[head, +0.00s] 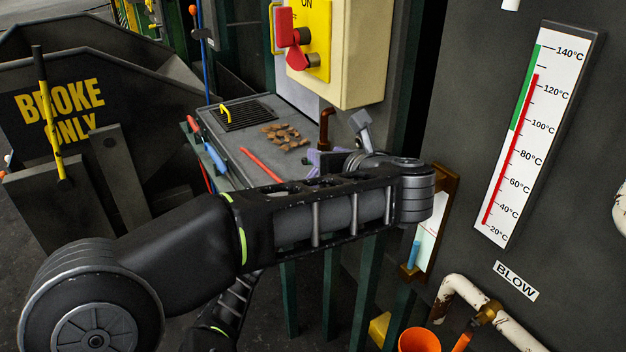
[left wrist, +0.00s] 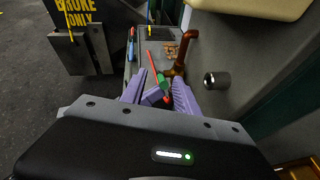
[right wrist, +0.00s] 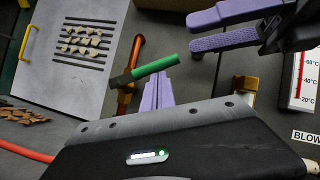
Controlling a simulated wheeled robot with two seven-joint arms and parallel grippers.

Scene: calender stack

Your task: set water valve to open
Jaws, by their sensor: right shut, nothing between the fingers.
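The water valve's green lever (right wrist: 153,68) lies slanted beside a copper pipe (right wrist: 132,62) in the right wrist view. Its green part also shows small in the left wrist view (left wrist: 164,80). My right gripper (right wrist: 158,84) is shut and empty, its purple fingertips right at the lever's underside; whether they touch it I cannot tell. My left gripper (left wrist: 160,78) is open and empty, its fingers spread with the lever visible between them; it also shows at the upper right of the right wrist view. In the head view my arm hides the lever.
A grey bench (head: 230,145) with a drain grate, brown scraps (head: 285,136) and a red rod (head: 261,165) lies beyond the valve. A cream switch box (head: 360,50) hangs above. A thermometer panel (head: 520,125) and a white BLOW pipe (head: 470,290) are at right.

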